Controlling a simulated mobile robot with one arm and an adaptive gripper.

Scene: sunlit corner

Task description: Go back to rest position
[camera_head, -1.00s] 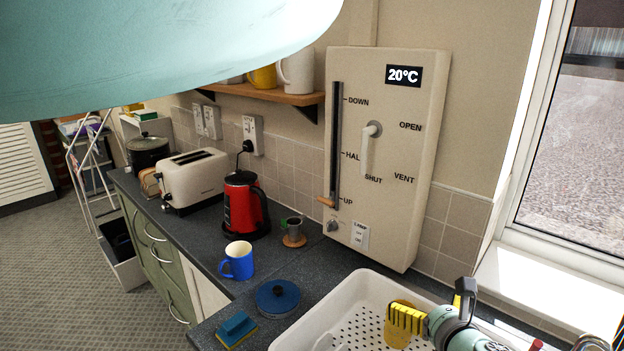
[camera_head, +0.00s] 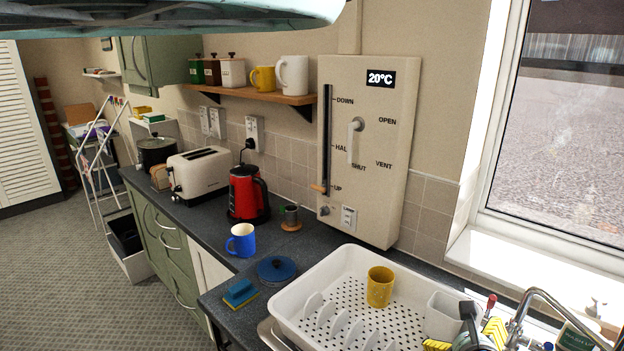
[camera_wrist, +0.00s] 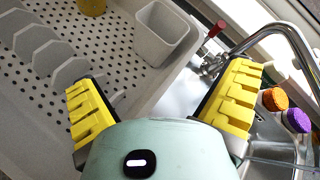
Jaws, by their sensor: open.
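My gripper (camera_wrist: 160,112) is open and empty in the wrist view, its two yellow-padded fingers spread wide over the right end of the dish rack and the sink. In the head view my gripper (camera_head: 468,345) shows only partly at the bottom right edge, in front of the rack's near right corner. A yellow cup (camera_head: 380,286) stands in the white dish rack (camera_head: 290,318), apart from my gripper. The cup also shows at the top of the wrist view (camera_wrist: 92,6).
A metal tap (camera_head: 545,300) and bottles stand right of my gripper; an orange cap (camera_wrist: 275,99) shows close to the right finger. A wall panel (camera_head: 395,215) hangs behind.

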